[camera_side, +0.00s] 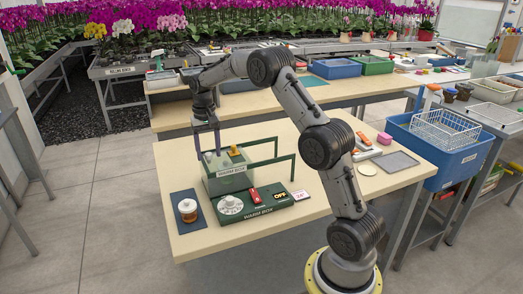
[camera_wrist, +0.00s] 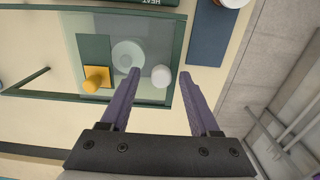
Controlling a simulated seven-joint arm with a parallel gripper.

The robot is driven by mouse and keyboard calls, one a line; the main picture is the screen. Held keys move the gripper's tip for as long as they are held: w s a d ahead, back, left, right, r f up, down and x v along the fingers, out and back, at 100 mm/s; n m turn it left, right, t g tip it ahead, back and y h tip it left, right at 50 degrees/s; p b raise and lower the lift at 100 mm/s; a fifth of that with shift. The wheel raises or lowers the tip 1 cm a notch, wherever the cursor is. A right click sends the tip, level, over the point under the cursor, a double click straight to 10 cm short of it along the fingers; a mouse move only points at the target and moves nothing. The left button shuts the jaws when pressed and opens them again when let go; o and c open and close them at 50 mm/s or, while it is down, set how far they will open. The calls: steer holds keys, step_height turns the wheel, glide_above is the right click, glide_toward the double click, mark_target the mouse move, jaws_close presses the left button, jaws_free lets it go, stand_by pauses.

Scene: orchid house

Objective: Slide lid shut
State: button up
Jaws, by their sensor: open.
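The warm box (camera_side: 228,184) is a clear-walled box with a green frame on the bench; its green rails (camera_side: 263,166) reach out to the right. A yellow knob (camera_side: 235,151) stands at its top, beside a dark green square (camera_wrist: 96,48) in the wrist view. The lid pane is too clear to tell how far it covers the box. A pale disc (camera_wrist: 128,56) and a small white round thing (camera_wrist: 161,76) show within the frame. My gripper (camera_side: 207,143) is open and empty above the box's left end, away from the knob; its fingers straddle the frame's edge in the wrist view.
A green control panel (camera_side: 262,209) with a white dial lies in front of the box. An amber jar (camera_side: 187,209) stands on a dark mat (camera_side: 183,222) at the left.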

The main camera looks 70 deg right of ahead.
steer(key=shift+r, duration=3.2)
